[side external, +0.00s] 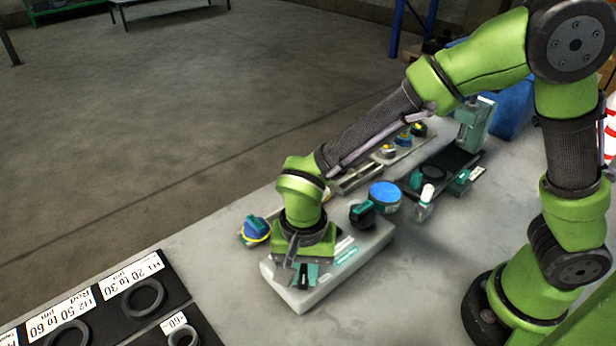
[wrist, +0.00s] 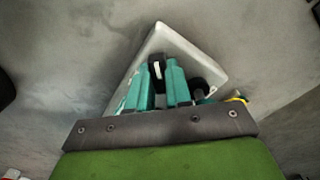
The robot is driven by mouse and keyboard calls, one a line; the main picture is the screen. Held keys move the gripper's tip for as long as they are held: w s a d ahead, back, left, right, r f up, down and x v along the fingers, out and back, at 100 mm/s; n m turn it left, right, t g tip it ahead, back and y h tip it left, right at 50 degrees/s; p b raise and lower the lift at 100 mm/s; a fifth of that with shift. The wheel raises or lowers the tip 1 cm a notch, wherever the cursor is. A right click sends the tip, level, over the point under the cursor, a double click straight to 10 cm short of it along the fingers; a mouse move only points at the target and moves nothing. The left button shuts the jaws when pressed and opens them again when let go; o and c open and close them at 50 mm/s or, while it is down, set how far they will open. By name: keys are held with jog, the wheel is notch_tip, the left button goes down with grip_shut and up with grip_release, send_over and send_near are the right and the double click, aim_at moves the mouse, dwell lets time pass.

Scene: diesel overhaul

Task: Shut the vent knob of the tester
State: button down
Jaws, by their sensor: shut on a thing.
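The tester (side external: 347,275) is a pale grey box on the bench, with teal and white labels on its top. It also shows in the wrist view (wrist: 183,45), under my fingers. My gripper (side external: 303,275) points down at the near left end of the tester. In the wrist view my teal fingers (wrist: 158,82) are shut on a small black knob (wrist: 157,66) with a white mark. I take this to be the vent knob. Its base is mostly hidden by the fingers, and how far it is turned cannot be told.
A black round part with a teal bar (side external: 361,214) and a blue-topped tin (side external: 385,194) stand at the tester's far side. A blue and yellow part (side external: 255,230) lies left of it. A small bottle (side external: 424,205) stands right. Labelled black trays (side external: 120,310) fill the front left.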

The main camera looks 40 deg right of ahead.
jog(key=shift+n, duration=0.6)
jog(key=n, duration=0.3)
jog(key=shift+n, duration=0.9)
jog(key=n, duration=0.3)
jog(key=c, duration=1)
grip_release()
jog(key=shift+c, duration=0.2)
